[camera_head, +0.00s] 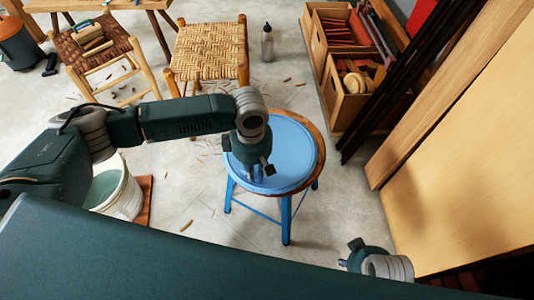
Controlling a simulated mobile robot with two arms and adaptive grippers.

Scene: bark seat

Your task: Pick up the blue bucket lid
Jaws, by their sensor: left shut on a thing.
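The blue bucket lid (292,150) is a round disc over the wooden top of a blue-legged stool (285,214). I cannot tell whether it rests on the stool or is held just above it. My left gripper (262,172) points down over the lid's left part and is shut on the lid. The arm hides part of the lid's left edge. My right gripper (350,256) is low at the right, partly hidden, and its fingers are too unclear to read.
A white bucket (122,195) stands on a brown board at the left. Woven seats (209,50) stand behind. Wooden crates (352,82), dark bars and leaning boards (470,150) line the right side. Bare floor lies right of the stool.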

